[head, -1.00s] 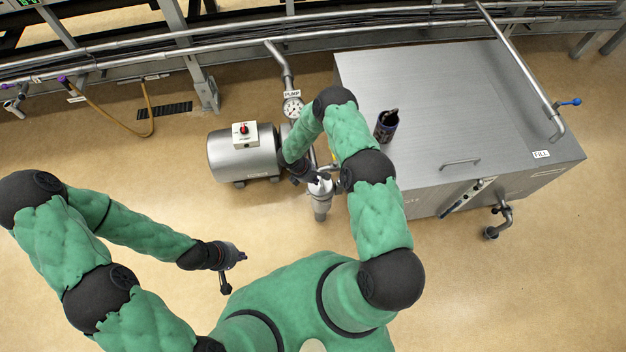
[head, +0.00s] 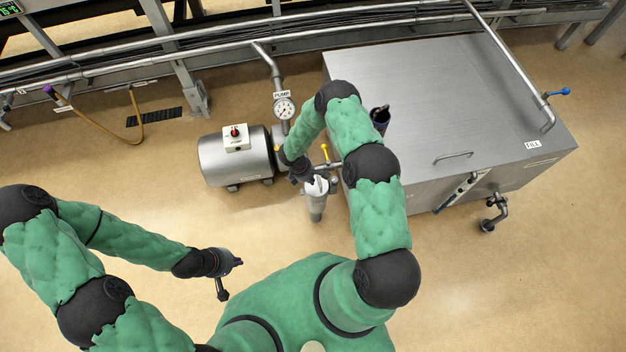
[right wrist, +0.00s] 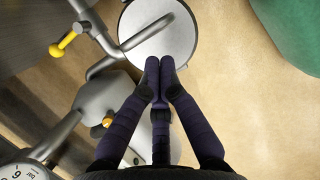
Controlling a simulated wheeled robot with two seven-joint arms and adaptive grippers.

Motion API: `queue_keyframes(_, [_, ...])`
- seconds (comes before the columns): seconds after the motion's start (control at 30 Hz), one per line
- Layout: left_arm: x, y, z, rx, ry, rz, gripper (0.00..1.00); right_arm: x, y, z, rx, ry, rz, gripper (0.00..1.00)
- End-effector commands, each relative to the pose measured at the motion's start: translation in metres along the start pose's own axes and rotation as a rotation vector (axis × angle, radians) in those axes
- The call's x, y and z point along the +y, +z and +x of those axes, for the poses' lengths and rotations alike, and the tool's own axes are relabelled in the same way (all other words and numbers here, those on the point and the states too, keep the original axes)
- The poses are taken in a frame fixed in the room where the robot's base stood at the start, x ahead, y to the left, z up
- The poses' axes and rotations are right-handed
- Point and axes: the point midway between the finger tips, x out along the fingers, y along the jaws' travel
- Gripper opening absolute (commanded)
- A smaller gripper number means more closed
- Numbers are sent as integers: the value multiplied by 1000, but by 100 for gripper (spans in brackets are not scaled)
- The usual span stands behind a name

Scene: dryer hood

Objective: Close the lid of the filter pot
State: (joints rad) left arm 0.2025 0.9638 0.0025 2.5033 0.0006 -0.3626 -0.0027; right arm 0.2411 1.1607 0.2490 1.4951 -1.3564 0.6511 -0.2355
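The filter pot (head: 316,206) is a small grey metal cylinder standing beside the pump, with a pale round top (head: 318,187). In the right wrist view this top is a light disc with a grey rim (right wrist: 150,40), and a bent metal bar crosses it. I cannot tell whether the lid is fully seated. My right gripper (head: 312,180) is at the pot's top; in the right wrist view its fingertips (right wrist: 159,66) are together over the disc's near edge, with nothing visible between them. My left gripper (head: 231,279) is open and empty, left of the pot over the floor.
The pump (head: 236,158) stands left of the pot, with a gauge (head: 284,108) behind. A large steel tank (head: 450,100) stands to the right, with a dark cup (head: 380,118) on it. A yellow-handled valve (head: 325,153) is close behind the pot. The front floor is clear.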

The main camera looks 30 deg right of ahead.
Motion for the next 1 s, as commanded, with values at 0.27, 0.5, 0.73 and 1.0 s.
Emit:
queue_keyframes(0.27, [6,0,-18,0,0,0,0,2,-3,-57,0,5,3,0])
queue_keyframes(0.5, [11,1,-31,0,0,0,0,1,0,-98,0,3,2,0])
queue_keyframes(0.73, [12,1,-35,0,0,0,0,0,2,-114,-1,0,2,0])
queue_keyframes(1.0, [12,1,-34,0,0,0,0,0,1,-114,1,-1,3,0])
